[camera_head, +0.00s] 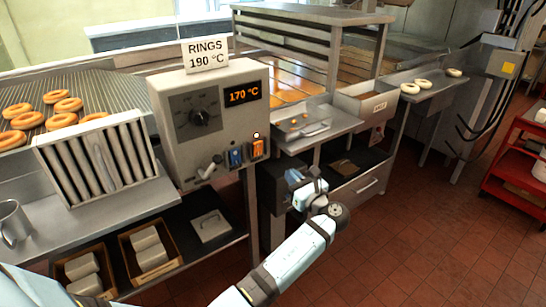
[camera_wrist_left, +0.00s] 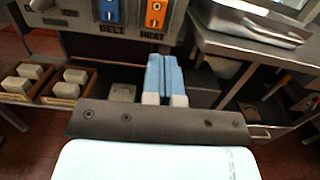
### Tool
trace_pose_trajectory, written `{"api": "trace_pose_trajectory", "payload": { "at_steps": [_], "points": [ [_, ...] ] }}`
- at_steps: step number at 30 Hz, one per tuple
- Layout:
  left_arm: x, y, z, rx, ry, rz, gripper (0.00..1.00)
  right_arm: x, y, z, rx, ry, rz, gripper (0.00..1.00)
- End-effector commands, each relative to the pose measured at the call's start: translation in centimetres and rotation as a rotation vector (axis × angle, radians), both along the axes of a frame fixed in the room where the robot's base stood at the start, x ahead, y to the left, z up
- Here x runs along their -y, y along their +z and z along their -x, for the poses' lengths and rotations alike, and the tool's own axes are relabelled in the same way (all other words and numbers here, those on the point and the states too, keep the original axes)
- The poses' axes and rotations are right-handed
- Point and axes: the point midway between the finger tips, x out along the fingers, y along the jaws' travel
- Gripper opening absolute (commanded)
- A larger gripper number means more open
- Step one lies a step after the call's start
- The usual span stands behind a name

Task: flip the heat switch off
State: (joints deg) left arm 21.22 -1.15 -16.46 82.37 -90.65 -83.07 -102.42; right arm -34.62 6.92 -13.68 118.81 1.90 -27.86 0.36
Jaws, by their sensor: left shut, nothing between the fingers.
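The heat switch (camera_head: 257,148) is an orange rocker at the lower right of the grey control box (camera_head: 180,139). In the left wrist view the heat switch (camera_wrist_left: 156,14) is cut by the top edge, with the word HEAT below it. A small light glows just above it in the head view. The blue belt switch (camera_head: 236,157) sits to its left. My left gripper (camera_head: 293,176) is below and to the right of the heat switch, apart from it. In the left wrist view its blue fingers (camera_wrist_left: 164,66) are together and empty. My right gripper is not in view.
The box display (camera_head: 243,93) reads 170 °C, and a sign (camera_head: 206,54) above reads RINGS 190 °C. A metal lever (camera_head: 210,167) stands left of the switches. A steel counter with a tray (camera_head: 305,128) is to the right. Shelves with boxes (camera_head: 149,249) lie below.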

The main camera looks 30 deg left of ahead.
Motion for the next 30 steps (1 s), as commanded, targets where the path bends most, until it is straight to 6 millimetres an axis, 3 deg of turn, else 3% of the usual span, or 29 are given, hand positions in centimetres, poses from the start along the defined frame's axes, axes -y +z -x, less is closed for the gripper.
{"api": "trace_pose_trajectory", "payload": {
  "at_steps": [5,18,24,30],
  "points": [
    [-2.1,0.3,-0.9,0.002,0.001,-0.002,0.0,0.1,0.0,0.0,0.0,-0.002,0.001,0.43],
    [-10.3,1.4,-4.2,0.002,0.001,-0.001,0.0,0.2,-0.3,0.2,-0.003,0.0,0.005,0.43],
    [-12.2,1.6,-5.1,0.001,-0.001,-0.001,0.0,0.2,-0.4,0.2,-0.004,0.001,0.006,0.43],
    [-12.7,1.7,-5.2,0.001,-0.001,0.0,0.0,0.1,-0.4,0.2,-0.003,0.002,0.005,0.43]
  ]
}}
